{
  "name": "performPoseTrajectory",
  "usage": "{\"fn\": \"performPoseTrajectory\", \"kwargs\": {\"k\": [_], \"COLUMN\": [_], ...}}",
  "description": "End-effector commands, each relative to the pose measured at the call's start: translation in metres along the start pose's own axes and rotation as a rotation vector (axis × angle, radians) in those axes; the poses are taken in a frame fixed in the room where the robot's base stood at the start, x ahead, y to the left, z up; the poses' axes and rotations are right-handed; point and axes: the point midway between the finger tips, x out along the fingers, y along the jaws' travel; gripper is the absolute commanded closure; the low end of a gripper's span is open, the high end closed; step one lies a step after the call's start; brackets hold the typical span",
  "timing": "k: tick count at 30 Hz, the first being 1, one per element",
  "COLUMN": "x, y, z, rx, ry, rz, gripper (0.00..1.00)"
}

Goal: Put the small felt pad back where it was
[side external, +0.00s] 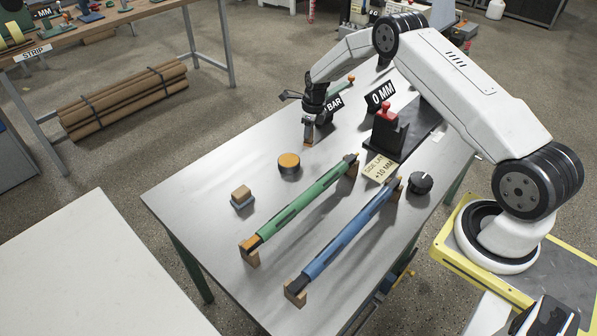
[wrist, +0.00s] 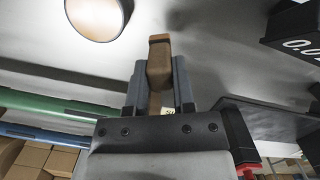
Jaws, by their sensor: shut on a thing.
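My gripper (side external: 310,132) is low over the far part of the grey table (side external: 222,172), pointing down. It is shut on a small tan-brown piece (side external: 308,141), which I take for the small felt pad. In the wrist view the piece (wrist: 159,58) stands between the two grey fingers (wrist: 158,85), its end sticking out past their tips. Its lower end is at or just above the tabletop; I cannot tell whether it touches. No marked place for the pad is clear to me.
A dark round pot with an orange top (side external: 289,161) stands nearby, and a tan-topped block (side external: 241,195) lies nearer. Green (side external: 302,203) and blue (side external: 348,237) bars rest on holders. A "0 MM" sign (side external: 381,95) and red-knobbed block (side external: 386,130) stand right.

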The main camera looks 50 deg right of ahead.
Motion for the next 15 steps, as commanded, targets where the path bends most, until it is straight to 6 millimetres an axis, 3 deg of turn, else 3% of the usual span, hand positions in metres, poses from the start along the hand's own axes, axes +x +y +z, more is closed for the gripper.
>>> {"fn": "performPoseTrajectory", "kwargs": {"k": [15], "x": [0.0110], "y": [-0.0047], "z": [0.0049], "rx": [0.000], "ry": [0.001], "rz": [0.001], "gripper": [1.00]}}
